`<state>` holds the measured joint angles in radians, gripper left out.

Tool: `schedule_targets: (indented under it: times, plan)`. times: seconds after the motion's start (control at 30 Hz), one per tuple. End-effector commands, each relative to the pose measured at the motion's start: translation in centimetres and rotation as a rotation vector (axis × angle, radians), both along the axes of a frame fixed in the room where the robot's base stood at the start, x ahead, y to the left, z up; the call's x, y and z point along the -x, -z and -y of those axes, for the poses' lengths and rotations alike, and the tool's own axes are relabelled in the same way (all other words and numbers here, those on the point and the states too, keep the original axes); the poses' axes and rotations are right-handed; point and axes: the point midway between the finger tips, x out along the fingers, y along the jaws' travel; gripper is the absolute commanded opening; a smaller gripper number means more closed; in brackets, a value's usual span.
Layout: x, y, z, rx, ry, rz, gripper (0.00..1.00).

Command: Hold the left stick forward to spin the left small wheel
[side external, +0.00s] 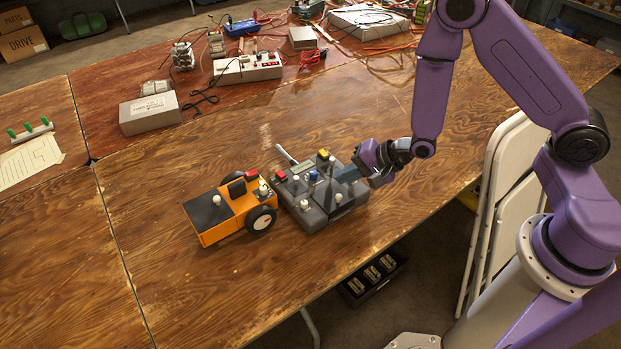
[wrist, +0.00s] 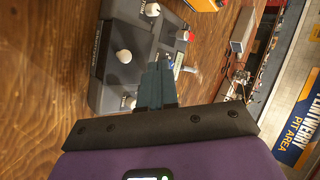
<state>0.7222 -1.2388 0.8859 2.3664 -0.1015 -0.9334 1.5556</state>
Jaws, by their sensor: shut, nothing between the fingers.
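The dark grey controller box (side external: 320,211) lies on the table. It bears a white-knobbed stick (side external: 304,204), another white-topped stick (side external: 339,197), a blue knob (side external: 314,176) and red and yellow caps. I cannot tell which is the left stick. An orange wheeled cart (side external: 225,222) stands just left of the box. Its near wheel (side external: 263,221) shows; its far side is largely hidden. My gripper (side external: 341,177) is shut and empty, over the right part of the box. In the wrist view its teal fingers (wrist: 157,66) are together, apart from the white knob (wrist: 124,57).
A grey box (side external: 150,114), a white power strip (side external: 247,68) and tangled cables lie at the back of the table. A folded white chair (side external: 505,190) leans by the table's right edge. The wood left of the cart is clear.

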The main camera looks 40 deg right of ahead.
Motion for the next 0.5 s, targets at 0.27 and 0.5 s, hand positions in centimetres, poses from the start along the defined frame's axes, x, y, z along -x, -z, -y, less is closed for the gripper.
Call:
schedule_targets:
  times: [0.27, 0.5]
  plan:
    - [-2.7, 3.2, -2.0, 0.000, -0.001, 0.000, 0.00]
    - [-5.2, 4.4, -3.8, -0.003, 0.001, 0.003, 0.00]
